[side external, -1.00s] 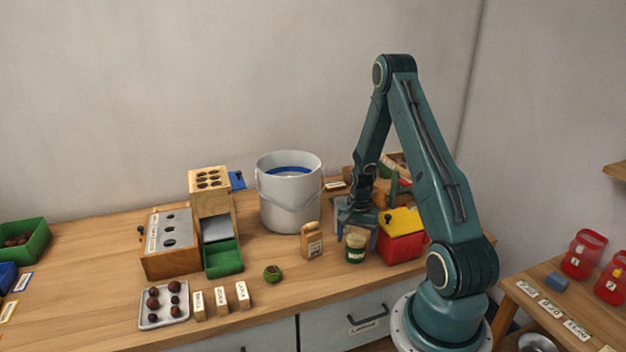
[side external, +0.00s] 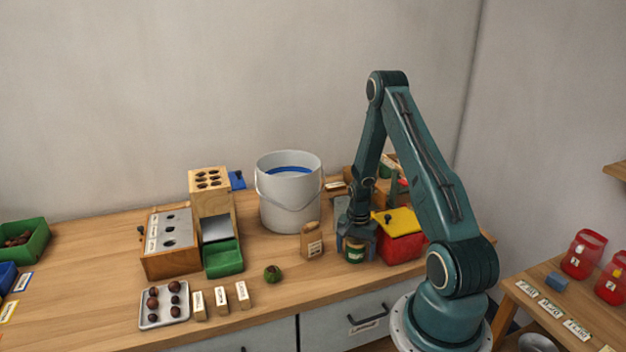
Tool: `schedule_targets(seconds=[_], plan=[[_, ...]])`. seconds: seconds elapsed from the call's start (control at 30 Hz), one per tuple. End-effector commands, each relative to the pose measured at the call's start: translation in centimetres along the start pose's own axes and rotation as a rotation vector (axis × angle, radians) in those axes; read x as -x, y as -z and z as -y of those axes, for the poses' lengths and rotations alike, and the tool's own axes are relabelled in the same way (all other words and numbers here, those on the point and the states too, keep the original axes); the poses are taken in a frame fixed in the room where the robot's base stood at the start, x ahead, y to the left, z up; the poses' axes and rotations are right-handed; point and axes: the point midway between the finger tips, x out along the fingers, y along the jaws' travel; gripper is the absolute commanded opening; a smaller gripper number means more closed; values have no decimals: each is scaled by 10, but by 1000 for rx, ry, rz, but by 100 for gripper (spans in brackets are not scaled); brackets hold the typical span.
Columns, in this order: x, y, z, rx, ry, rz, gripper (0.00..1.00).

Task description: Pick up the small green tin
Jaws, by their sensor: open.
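The small green tin (side external: 355,255) stands on the bench near its front edge, with a pale label band on its side. My gripper (side external: 356,243) points down over the tin, with its open jaws around the tin's upper part. The gripper hides the tin's top. I cannot tell whether the fingers touch it.
A red box with a yellow lid (side external: 402,238) stands close on the right of the tin. A small brown paper bag (side external: 311,241) stands to the left, with a grey bucket (side external: 290,213) behind it. A green chestnut husk (side external: 272,273) lies farther left.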

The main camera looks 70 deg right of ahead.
Motion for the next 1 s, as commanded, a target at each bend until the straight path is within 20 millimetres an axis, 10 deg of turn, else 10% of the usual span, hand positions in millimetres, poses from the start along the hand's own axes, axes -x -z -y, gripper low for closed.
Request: schedule_targets(seconds=[0.3,1.0], plan=[[0,0,0,0,0,0,29],[24,1,0,0,2,-2,28]])
